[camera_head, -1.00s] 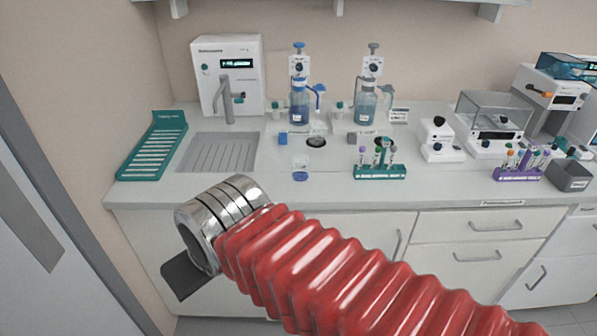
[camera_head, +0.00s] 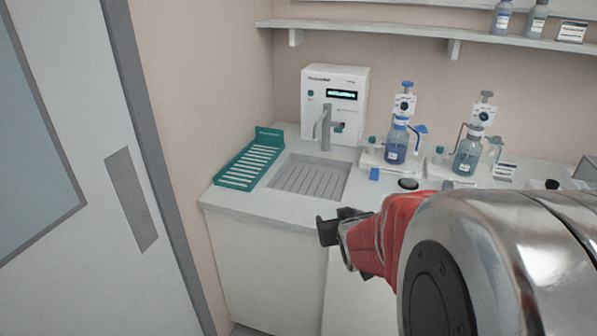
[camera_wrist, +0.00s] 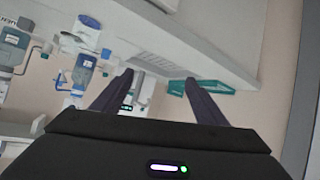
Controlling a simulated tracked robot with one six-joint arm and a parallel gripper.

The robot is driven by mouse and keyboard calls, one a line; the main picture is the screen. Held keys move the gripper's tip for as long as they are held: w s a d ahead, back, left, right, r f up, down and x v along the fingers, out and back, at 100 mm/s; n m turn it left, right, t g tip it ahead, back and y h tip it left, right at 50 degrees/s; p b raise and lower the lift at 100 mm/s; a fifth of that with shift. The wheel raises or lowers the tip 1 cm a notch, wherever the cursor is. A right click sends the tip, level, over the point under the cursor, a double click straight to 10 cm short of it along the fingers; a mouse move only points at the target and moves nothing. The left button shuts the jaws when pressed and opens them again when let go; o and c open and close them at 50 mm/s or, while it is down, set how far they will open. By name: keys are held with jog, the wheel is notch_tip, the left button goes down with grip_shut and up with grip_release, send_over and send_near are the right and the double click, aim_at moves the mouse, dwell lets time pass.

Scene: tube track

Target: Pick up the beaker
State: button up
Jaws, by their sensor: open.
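My gripper (camera_head: 335,222) is in front of the counter in the head view, its dark fingers pointing left. In the wrist view my gripper (camera_wrist: 157,82) is open, with nothing between its two dark fingers. That view is roughly upside down. A small clear beaker with blue (camera_wrist: 82,33) seems to stand on the counter at upper left there, outside the fingers and apart from them. In the head view the beaker is not visible; my arm covers that part of the counter.
A teal rack (camera_head: 250,160) and a sink grate (camera_head: 308,178) lie left on the counter. A white dispenser with a tap (camera_head: 335,100) stands behind. Two bottle dispensers (camera_head: 396,138) (camera_head: 468,150) stand further right. A shelf (camera_head: 380,32) runs above.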

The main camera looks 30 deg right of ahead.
jog(key=s+d+f+m+t+h, duration=0.1)
jog(key=s+d+f+t+h, duration=0.1)
jog(key=d, duration=0.6)
jog(key=s+d+f+m+t+h, duration=0.2)
jog(key=s+d+f, duration=0.3)
jog(key=d, duration=0.3)
jog(key=shift+s+t, duration=0.25)
jog(key=shift+t, duration=0.05)
jog(key=shift+f, duration=0.1)
